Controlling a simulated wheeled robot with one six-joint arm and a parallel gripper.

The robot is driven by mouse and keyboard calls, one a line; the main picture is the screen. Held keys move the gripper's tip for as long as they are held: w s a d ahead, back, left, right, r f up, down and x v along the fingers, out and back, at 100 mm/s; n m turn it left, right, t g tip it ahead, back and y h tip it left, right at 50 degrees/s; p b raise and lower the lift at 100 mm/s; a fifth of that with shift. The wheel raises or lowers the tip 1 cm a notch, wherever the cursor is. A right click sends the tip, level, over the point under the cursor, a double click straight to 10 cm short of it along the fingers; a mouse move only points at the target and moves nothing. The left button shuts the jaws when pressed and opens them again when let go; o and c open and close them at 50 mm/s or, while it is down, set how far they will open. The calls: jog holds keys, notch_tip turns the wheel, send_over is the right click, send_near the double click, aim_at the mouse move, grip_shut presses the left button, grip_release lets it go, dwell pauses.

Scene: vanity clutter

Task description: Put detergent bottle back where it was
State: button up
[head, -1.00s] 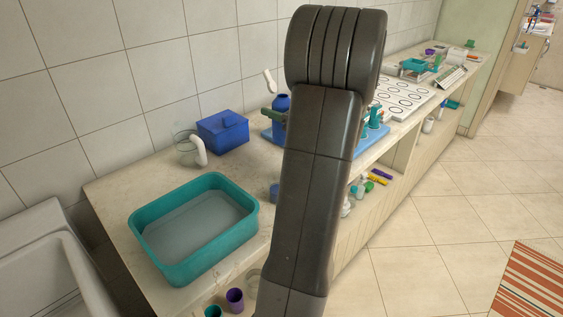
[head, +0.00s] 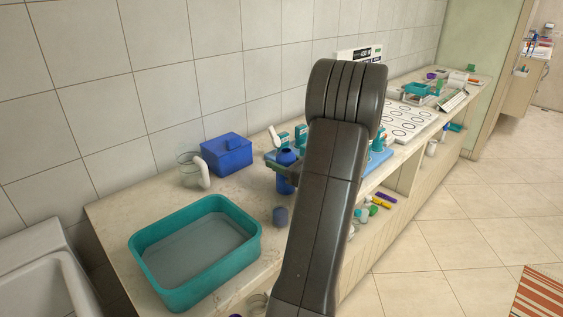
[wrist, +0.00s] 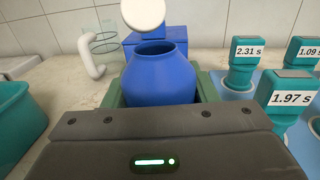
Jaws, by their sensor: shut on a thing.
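The detergent bottle appears to be the blue bottle (head: 287,157) with an open round mouth; it also shows in the wrist view (wrist: 160,78). A white lid-like piece (wrist: 143,14) shows above its mouth. My gripper (head: 285,178) is shut on the bottle, with green fingers on both sides of it in the wrist view. The bottle stands about upright at the left end of the light blue tray (head: 375,160). I cannot tell whether its base touches a surface. My arm hides part of the tray.
A blue lidded box (head: 227,155) and a clear jug with a white handle (head: 190,170) stand by the wall. Teal labelled dispensers (wrist: 245,60) stand close on the right.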

jog(key=o, duration=1.1)
jog(key=shift+f, duration=0.1)
jog(key=shift+o, duration=0.2)
jog(key=shift+s+d, duration=0.1)
jog(key=shift+d, duration=0.05)
jog(key=v, duration=1.1)
jog(key=shift+s+d, duration=0.2)
jog(key=shift+d, duration=0.05)
